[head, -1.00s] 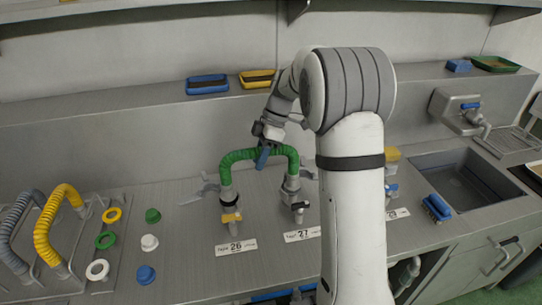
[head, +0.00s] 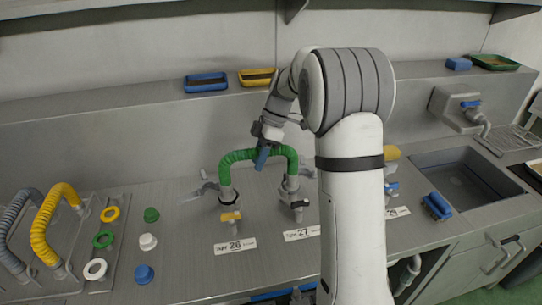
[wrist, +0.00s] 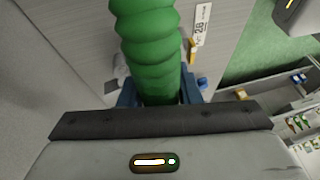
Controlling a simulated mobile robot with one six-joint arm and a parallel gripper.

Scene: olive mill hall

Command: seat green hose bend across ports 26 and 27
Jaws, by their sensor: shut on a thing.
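The green hose bend (head: 238,156) is an upside-down U over the ports, its left end at port 26 (head: 229,198) and its right end at port 27 (head: 291,196). Both ends appear to meet the port tops; I cannot tell how deep they sit. My gripper (head: 262,158) is shut on the top of the bend, between the two ends. In the wrist view the green hose (wrist: 150,45) runs between my blue fingers (wrist: 162,92); the ports are hidden there. Plates for 26 (head: 235,246) and 27 (head: 302,233) lie in front of the ports.
At left stand a yellow hose bend (head: 42,228) and a grey one (head: 12,225), beside several coloured rings and caps (head: 148,242). Port 29's plate (head: 398,212), a blue brush (head: 437,206) and a sink (head: 465,180) lie right. Trays (head: 206,83) sit on the back ledge.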

